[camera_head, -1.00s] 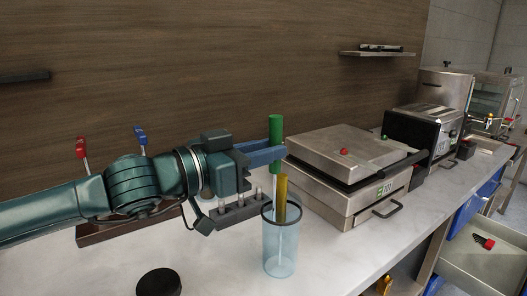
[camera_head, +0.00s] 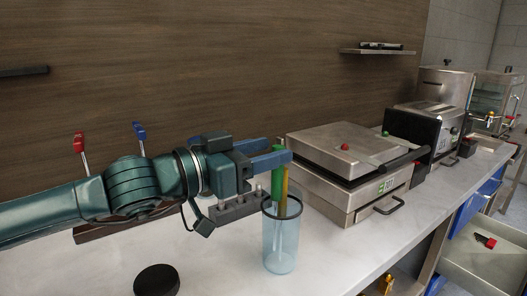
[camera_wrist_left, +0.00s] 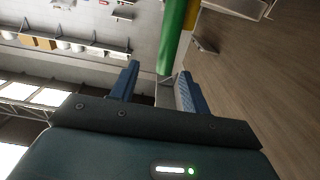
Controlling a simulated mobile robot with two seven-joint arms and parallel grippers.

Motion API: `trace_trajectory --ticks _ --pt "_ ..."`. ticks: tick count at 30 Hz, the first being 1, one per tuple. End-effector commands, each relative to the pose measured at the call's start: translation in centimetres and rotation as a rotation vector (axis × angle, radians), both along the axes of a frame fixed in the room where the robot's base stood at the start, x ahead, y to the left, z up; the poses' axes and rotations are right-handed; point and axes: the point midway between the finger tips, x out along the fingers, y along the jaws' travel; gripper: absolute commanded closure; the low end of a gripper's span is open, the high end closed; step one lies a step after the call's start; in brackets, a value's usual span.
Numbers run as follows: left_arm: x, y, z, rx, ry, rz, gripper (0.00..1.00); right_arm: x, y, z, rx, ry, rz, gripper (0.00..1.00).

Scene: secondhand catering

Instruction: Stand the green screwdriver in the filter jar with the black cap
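The green screwdriver (camera_head: 278,165) stands nearly upright, handle up, its lower part inside the clear bluish jar (camera_head: 281,245) with a black rim. A yellow-handled tool (camera_head: 285,185) stands in the same jar, close beside it. My left gripper (camera_head: 284,155) is level with the upper part of the green handle, above the jar. In the left wrist view its two blue fingers (camera_wrist_left: 158,78) are spread apart, and the green handle (camera_wrist_left: 174,38) shows just past the fingertips. Whether a finger touches the handle cannot be told. My right gripper is not in view.
A black round disc (camera_head: 157,280) lies on the counter (camera_head: 215,268). A red-handled tool (camera_head: 80,142) and a blue-handled tool (camera_head: 140,130) stand behind my left arm. A steel press (camera_head: 350,160) stands right of the jar. The counter in front of the jar is clear.

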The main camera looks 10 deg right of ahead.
Motion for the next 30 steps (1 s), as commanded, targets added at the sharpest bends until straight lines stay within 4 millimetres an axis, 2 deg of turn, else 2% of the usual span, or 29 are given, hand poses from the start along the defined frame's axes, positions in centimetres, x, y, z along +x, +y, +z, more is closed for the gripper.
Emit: trace_trajectory --ticks 7,11,24,30 --pt "0.0 0.1 -0.1 0.001 0.0 0.0 0.53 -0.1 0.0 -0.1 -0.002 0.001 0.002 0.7" --pt "-0.3 1.3 -0.1 0.001 0.0 0.003 0.53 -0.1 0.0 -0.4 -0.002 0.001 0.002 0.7" --pt "-3.4 9.7 0.1 0.002 -0.002 0.005 0.53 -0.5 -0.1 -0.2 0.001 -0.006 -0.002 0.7" --pt "-4.2 11.9 0.1 0.002 -0.002 0.002 0.53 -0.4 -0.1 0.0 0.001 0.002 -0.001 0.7"
